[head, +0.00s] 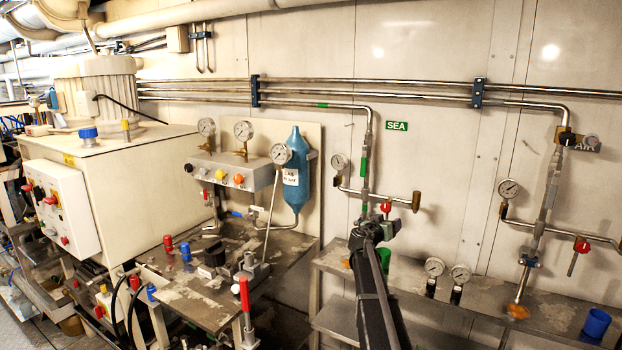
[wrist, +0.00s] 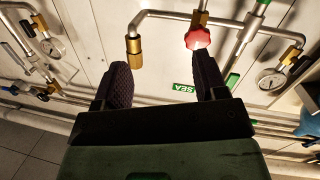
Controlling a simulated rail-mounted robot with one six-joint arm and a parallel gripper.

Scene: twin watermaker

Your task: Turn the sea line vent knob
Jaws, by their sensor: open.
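The sea line vent knob is a small red lobed knob (head: 386,207) on the pipe below the green SEA sign (head: 396,126). It also shows in the wrist view (wrist: 198,39), where the picture is upside down. My gripper (head: 376,224) is just below the knob in the head view. In the wrist view my gripper (wrist: 163,72) is open and empty. The knob appears just beyond the tip of the right finger, not centred between the fingers. I cannot tell whether the finger touches it.
A brass end fitting (wrist: 134,48) sits on the same branch pipe, beyond the left finger. A pressure gauge (head: 339,162) is left of the sea pipe. A similar air line with a red valve (head: 581,245) is at the right. A green cup (head: 384,259) stands behind my arm.

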